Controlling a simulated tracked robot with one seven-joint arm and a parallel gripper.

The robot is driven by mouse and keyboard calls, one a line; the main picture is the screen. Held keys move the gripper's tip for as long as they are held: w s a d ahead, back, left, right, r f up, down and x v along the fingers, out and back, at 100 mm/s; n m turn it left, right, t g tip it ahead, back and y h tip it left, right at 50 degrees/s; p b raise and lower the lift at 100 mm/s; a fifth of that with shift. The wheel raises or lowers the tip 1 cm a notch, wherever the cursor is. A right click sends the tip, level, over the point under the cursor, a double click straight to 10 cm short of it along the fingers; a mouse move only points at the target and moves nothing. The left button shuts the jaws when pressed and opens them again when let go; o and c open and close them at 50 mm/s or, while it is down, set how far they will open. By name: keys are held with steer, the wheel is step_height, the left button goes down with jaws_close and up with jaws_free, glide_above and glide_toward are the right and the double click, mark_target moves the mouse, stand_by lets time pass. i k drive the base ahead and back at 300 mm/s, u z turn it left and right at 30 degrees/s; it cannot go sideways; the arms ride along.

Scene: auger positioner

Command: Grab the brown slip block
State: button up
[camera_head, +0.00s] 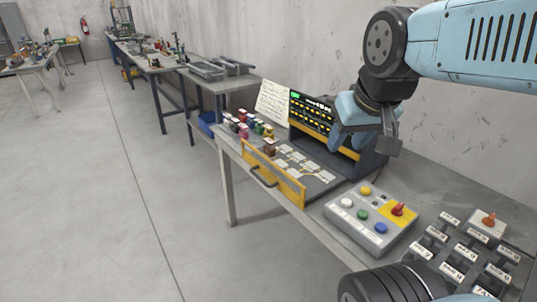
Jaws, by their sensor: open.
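Several small coloured blocks with white tops stand in a cluster on the bench, left of a dark console (310,112). A dark reddish-brown block (270,147) stands at the near end of the cluster, behind a yellow front panel; it looks like the brown slip block, but it is small here. My gripper (368,140) is open and hangs in front of the console's right side. It is to the right of the brown block and apart from it. Nothing shows between its fingers.
The yellow panel (272,176) with a dark handle edges a tray of pale labelled cards (300,165). A button box (370,218) stands nearer, with a rack of labelled black switches (470,250) to its right. A paper sheet (272,101) leans behind the blocks. Floor at left is clear.

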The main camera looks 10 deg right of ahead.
mark_target(270, 150)
steer(key=z, duration=1.4)
steer(key=k, duration=1.4)
steer(key=u, duration=1.1)
steer(key=i, duration=1.65)
steer(key=z, duration=0.1)
